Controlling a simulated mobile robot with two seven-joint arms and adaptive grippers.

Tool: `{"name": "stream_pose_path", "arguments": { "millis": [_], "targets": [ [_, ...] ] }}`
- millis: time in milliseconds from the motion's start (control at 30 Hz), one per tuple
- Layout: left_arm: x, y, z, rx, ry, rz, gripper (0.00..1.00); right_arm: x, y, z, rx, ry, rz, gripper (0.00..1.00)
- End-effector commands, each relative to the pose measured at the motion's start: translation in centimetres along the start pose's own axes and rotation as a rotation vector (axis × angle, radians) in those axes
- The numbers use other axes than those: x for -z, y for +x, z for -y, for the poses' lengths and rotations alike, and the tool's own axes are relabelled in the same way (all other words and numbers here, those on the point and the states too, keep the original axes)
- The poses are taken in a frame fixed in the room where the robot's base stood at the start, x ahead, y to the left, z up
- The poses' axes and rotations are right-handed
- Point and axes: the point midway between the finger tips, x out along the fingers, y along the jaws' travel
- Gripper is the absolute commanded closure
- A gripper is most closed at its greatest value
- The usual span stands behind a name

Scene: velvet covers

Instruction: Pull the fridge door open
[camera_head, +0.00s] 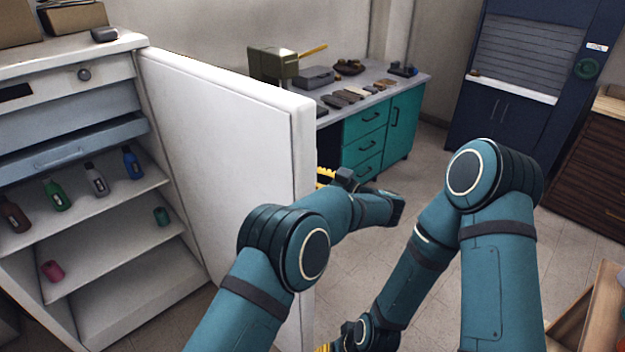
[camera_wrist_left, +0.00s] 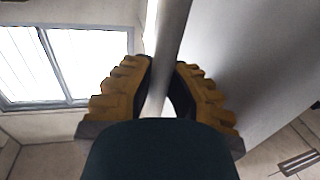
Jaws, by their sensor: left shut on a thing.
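The white fridge door (camera_head: 220,150) stands wide open, swung out to the right of the fridge body (camera_head: 140,262), so the shelves inside show. My left gripper (camera_head: 325,177) is at the far side of the door's free edge, partly hidden by the door and my wrist. In the left wrist view its yellow ribbed fingers (camera_wrist_left: 165,68) are shut on the pale upright door handle (camera_wrist_left: 173,32), one on each side. My right gripper (camera_head: 323,348) is low at the bottom edge, with only a bit of yellow finger showing; its opening cannot be judged.
A teal workbench (camera_head: 366,140) with tools stands behind the door. A dark blue cabinet (camera_head: 490,120) is at back right. A wooden crate (camera_head: 603,312) is at lower right. Floor between is clear.

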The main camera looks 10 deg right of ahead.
Motion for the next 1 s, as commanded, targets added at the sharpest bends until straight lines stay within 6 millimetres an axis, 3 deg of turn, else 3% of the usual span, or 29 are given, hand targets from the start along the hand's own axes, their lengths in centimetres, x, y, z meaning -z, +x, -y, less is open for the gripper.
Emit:
{"name": "stream_pose_path", "arguments": {
  "millis": [567,600,700,1000],
  "targets": [
    [-0.10,-0.36,-0.12,0.001,0.002,0.003,1.00,0.00,-0.01,0.01,0.000,0.000,0.000,0.53],
    [-0.10,-0.36,-0.13,0.001,0.002,0.003,0.82,0.00,-0.01,0.01,0.000,0.000,0.000,0.53],
    [-0.08,-0.31,-0.11,0.002,0.001,0.003,0.52,0.00,-0.01,0.01,0.000,0.000,0.000,0.53],
    [-0.02,-0.05,-0.04,0.006,0.001,0.001,0.52,-0.01,-0.01,0.01,0.000,0.000,0.000,0.53]
  ]
}}
